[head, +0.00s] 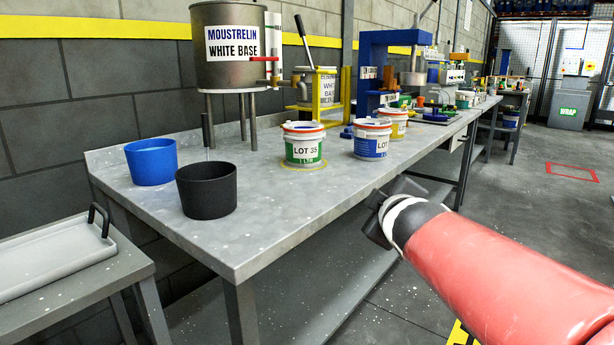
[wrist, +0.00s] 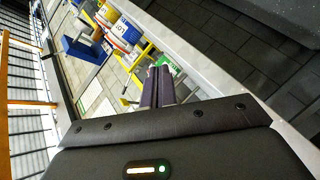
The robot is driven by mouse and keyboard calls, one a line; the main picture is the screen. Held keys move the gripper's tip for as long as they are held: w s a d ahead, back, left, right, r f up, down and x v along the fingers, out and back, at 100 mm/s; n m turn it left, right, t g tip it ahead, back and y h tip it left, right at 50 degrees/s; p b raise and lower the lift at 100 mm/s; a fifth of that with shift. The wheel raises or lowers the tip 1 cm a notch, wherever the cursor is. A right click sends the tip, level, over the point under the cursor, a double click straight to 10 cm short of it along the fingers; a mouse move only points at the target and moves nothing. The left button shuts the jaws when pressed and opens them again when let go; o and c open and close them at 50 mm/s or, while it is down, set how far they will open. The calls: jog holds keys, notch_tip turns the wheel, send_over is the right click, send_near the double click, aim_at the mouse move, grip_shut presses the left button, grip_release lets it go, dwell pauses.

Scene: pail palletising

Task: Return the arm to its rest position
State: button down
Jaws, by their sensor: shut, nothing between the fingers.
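My red arm reaches in from the lower right of the head view, and its dark wrist end (head: 385,212) is in the air beside the front edge of the grey workbench (head: 225,240). In the wrist view my gripper (wrist: 159,72) shows two dark fingers side by side, shut with nothing between them. In the head view the fingers are hard to make out. The gripper is apart from the pails on the bench.
On the bench stand a blue tub (head: 151,162), a black tub (head: 207,190), a LOT 35 pail (head: 303,146), a blue-labelled pail (head: 372,140) and a steel tank (head: 228,75). A grey tray (head: 50,258) lies at left.

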jog(key=s+f+m+g, duration=0.3)
jog(key=s+f+m, duration=0.1)
jog(key=s, duration=0.4)
jog(key=s+d+f+m+g, duration=0.1)
jog(key=s+f+m+g, duration=0.2)
jog(key=s+f, duration=0.4)
jog(key=s+f+m+g, duration=0.3)
jog(key=s+f, duration=0.3)
jog(key=s, duration=0.5)
jog(key=shift+d+m, duration=0.3)
jog(key=shift+m, duration=0.5)
